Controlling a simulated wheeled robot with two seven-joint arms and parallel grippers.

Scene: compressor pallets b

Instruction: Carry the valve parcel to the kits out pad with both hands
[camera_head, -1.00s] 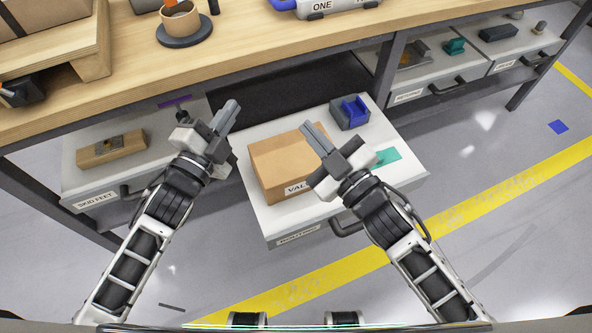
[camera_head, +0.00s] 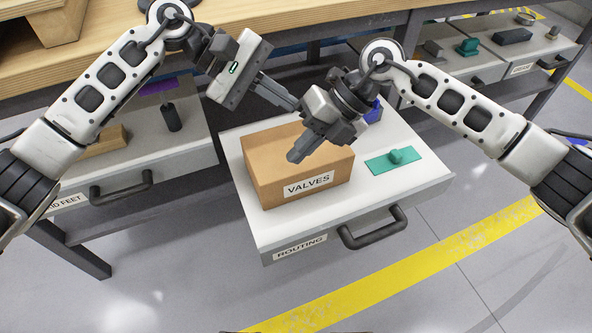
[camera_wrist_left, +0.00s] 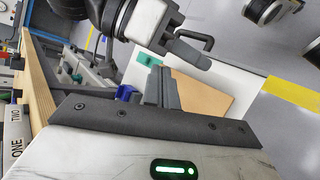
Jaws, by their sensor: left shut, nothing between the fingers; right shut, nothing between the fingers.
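The valve parcel is a brown box labelled VALVES (camera_head: 262,176), lying in the open white drawer labelled ROUTING (camera_head: 285,228). My left gripper (camera_head: 292,102) is shut and empty, above the box's far edge, reaching in from the upper left. My right gripper (camera_head: 296,155) is shut and empty, in front of or above the box top, and hides part of it. In the left wrist view the box (camera_wrist_left: 203,98) shows beyond my left fingers (camera_wrist_left: 166,84), and my right gripper (camera_wrist_left: 195,55) is near it. I see no kits out pad.
A teal part (camera_head: 392,163) and a blue part (camera_head: 374,111) share the drawer with the box. The SKID FEET drawer (camera_head: 150,150) stands open to the left. The wooden bench top (camera_head: 110,40) overhangs behind. Clear floor with a yellow line (camera_head: 400,263) lies in front.

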